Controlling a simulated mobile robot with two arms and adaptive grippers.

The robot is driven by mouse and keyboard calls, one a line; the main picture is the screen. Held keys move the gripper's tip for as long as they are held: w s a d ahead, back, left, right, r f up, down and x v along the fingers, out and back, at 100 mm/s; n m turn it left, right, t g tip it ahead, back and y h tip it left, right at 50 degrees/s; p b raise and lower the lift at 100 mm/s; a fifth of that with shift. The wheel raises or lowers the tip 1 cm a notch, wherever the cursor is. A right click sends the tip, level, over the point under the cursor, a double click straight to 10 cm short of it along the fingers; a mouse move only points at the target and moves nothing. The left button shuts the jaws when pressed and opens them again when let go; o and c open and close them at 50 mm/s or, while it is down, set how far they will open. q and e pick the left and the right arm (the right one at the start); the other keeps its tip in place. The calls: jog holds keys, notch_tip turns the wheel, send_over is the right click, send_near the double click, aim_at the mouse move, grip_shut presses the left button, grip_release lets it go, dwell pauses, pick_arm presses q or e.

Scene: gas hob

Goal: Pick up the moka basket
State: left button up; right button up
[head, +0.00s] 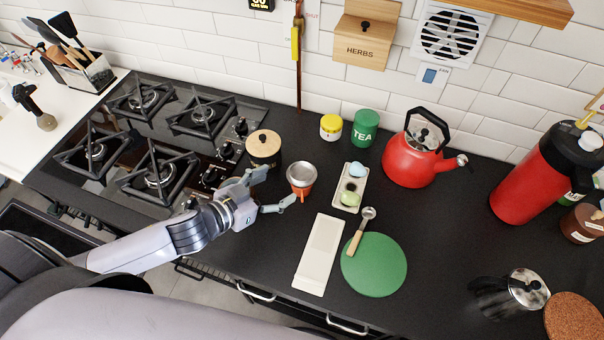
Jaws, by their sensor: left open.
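The moka basket (301,171) looks like a round silver metal cup, seated in an orange holder (302,190) on the black counter, in the middle of the head view. My left gripper (275,190) is just left of it. Its two fingers are spread, one toward the back and one toward the front, with nothing between them. The fingers seem close to the basket's left side; I cannot tell whether they touch it. A dark moka pot with a shiny metal top (527,288) stands at the lower right. My right gripper is not in view.
A black canister with a wooden lid (264,150) stands close behind the gripper. A small tray (351,186), a white board (319,254), a scoop (361,230) and a green mat (374,265) lie to the right. A red kettle (412,160) stands behind; the gas hob (150,140) is left.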

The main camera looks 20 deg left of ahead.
aim_at(309, 168)
pick_arm(q)
jog(key=p+x, duration=0.1)
jog(key=x, duration=0.4)
jog(key=shift+w+d, duration=0.2)
jog(key=shift+w, duration=0.15)
jog(key=shift+p+x, duration=0.7)
jog(key=shift+x, duration=1.65)
jog(key=shift+s+a+f, duration=0.1)
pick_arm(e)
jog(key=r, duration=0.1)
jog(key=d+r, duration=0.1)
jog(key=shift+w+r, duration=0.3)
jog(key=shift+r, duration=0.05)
pick_arm(q)
jog(key=c, duration=1)
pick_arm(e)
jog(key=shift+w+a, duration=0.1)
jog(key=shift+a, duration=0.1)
